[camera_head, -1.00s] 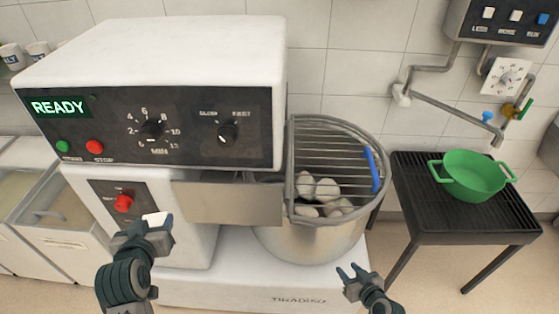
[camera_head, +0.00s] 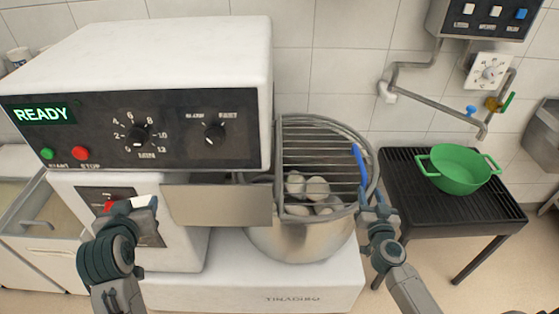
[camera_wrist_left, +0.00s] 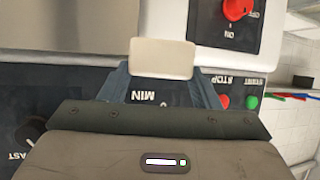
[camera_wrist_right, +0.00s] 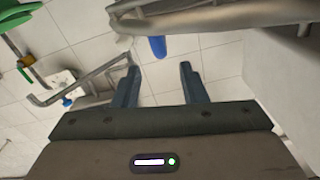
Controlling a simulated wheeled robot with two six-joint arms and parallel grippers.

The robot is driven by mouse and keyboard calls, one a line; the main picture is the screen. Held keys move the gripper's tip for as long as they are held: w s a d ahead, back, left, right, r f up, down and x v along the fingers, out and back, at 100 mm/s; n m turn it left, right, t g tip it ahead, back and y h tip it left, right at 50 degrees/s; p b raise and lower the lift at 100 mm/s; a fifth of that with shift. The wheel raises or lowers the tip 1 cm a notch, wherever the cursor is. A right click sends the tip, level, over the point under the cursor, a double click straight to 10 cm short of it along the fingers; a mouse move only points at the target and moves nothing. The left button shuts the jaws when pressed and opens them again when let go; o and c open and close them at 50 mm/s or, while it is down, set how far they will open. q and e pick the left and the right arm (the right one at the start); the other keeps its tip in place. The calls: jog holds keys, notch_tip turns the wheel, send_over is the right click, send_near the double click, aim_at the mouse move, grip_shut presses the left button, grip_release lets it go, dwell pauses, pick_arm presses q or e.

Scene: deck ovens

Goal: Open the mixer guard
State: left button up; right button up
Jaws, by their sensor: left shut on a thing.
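The mixer guard (camera_head: 322,135), a grey wire grille, lies over the steel mixer bowl (camera_head: 300,240). Its blue handle (camera_head: 359,163) is on the right side. Several pale round lumps (camera_head: 316,189) show through the bars. My right gripper (camera_head: 376,200) is open just below and right of the handle. In the right wrist view, the blue handle (camera_wrist_right: 158,47) shows beyond and between the open fingertips (camera_wrist_right: 159,68), with nothing gripped. My left gripper (camera_head: 138,206) is shut on a small white block (camera_wrist_left: 162,59), in front of the mixer's lower panel.
The mixer's control panel (camera_head: 100,125) reads READY. A red switch (camera_wrist_left: 238,9) is on the lower panel. A black slatted stand (camera_head: 400,190) with a green pot (camera_head: 460,170) stands right of the bowl. A pipe and tap (camera_head: 440,103) run along the tiled wall.

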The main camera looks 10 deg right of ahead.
aim_at(364, 177)
jog(key=x, duration=1)
jog(key=shift+w, duration=0.15)
grip_shut()
